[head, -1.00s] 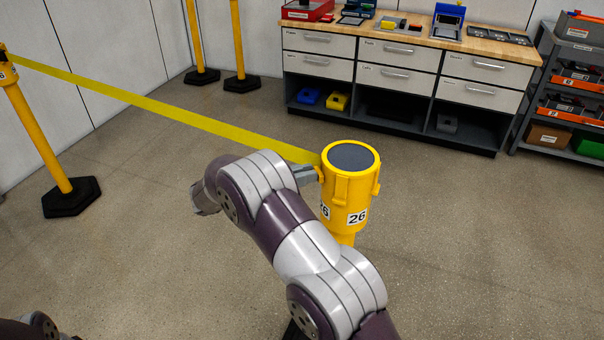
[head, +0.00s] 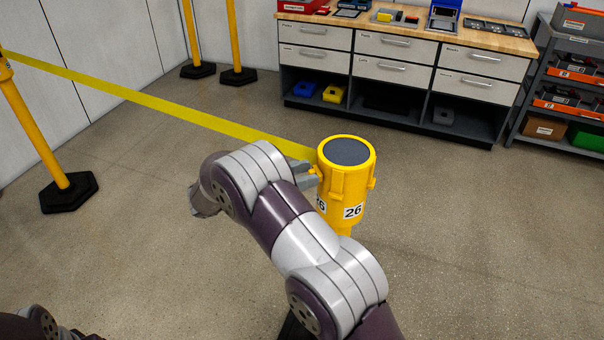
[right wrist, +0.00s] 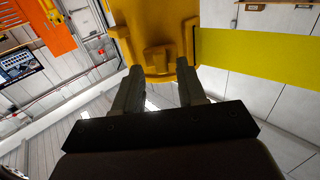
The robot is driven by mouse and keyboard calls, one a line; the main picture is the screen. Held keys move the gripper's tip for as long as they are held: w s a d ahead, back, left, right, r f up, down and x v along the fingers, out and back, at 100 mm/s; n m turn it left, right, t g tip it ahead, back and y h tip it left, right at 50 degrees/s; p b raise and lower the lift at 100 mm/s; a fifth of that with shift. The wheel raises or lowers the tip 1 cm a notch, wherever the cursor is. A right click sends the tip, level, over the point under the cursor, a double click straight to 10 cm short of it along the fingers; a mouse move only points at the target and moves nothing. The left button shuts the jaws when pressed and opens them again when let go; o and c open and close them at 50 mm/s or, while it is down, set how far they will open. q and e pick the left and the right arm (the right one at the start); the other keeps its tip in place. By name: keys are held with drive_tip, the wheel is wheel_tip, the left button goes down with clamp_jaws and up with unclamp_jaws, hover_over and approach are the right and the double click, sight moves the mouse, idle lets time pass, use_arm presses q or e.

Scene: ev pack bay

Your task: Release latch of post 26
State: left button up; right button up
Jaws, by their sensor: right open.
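Post 26 (head: 346,180) is a yellow post head with a dark round top and "26" labels, upright in the middle of the head view. A yellow belt (head: 170,107) runs from its left side to another post. My right gripper (head: 311,174) is at the post's left side, partly hidden by my own arm. In the right wrist view its two fingers (right wrist: 160,78) are open and point at the post head (right wrist: 150,20). A small yellow latch block (right wrist: 158,58) shows between and just beyond the fingertips; I cannot tell if they touch it. My left gripper is not in view.
A yellow post (head: 40,140) with a black base stands at the left, holding the belt's other end. Two more posts stand by the wall. A drawer workbench (head: 400,75) and a shelf rack (head: 565,90) are at the back. The floor between is clear.

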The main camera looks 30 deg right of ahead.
drive_tip(key=w+a, duration=0.1)
drive_tip(key=a, duration=1.1)
drive_tip(key=shift+w+a+b, duration=0.2)
drive_tip(key=shift+w+b, duration=0.1)
drive_tip(key=shift+b, duration=0.05)
